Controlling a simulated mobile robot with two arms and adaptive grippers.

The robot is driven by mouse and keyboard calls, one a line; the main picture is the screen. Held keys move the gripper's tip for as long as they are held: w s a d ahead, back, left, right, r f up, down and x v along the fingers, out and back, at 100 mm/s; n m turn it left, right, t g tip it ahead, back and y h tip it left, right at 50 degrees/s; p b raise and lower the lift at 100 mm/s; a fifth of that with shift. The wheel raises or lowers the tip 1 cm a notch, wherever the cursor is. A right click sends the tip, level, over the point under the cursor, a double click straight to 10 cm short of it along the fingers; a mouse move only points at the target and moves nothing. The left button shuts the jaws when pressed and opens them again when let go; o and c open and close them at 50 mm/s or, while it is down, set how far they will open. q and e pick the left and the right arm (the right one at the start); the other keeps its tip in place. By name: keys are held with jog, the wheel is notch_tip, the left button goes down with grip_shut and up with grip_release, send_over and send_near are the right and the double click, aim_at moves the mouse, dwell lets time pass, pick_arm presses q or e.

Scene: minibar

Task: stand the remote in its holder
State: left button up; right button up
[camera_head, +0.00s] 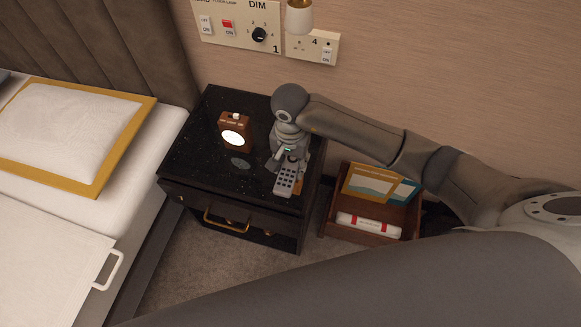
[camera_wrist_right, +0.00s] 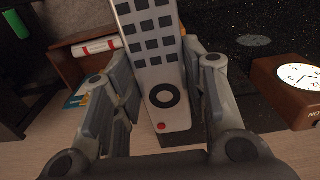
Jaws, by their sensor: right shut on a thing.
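The remote (camera_head: 286,178), light grey with dark buttons, is held over the front right part of the black nightstand (camera_head: 200,160). My right gripper (camera_head: 288,161) is shut on it. In the right wrist view the remote (camera_wrist_right: 152,50) lies between the two fingers (camera_wrist_right: 160,90), with its round dial and red button near the palm. A small brown wooden piece (camera_head: 299,187) shows beside the remote at the nightstand's right edge; it may be the holder, but it is mostly hidden. My left gripper is not in view.
A brown clock (camera_head: 234,131) stands left of the gripper on the nightstand. A wooden box (camera_head: 368,231) with booklets (camera_head: 372,185) and a white and red roll (camera_head: 368,225) stands to the right. The bed (camera_head: 50,220) is at left, wall switches (camera_head: 238,25) behind.

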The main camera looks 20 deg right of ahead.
aim_at(290, 165)
notch_tip(290, 165, down, 3)
jog(key=shift+f+p, duration=0.1)
jog(key=shift+p, duration=0.2)
jog(key=shift+w+f, duration=0.1)
jog(key=shift+f+b, duration=0.45)
jog(key=shift+b, duration=0.1)
jog(key=o, duration=1)
jog(key=shift+o, duration=0.2)
jog(key=shift+r, duration=0.1)
jog(key=shift+r+p, duration=0.3)
jog(key=shift+p, duration=0.2)
notch_tip(290, 165, up, 12)
jog(key=shift+r+b, duration=0.1)
jog(key=shift+b, duration=0.25)
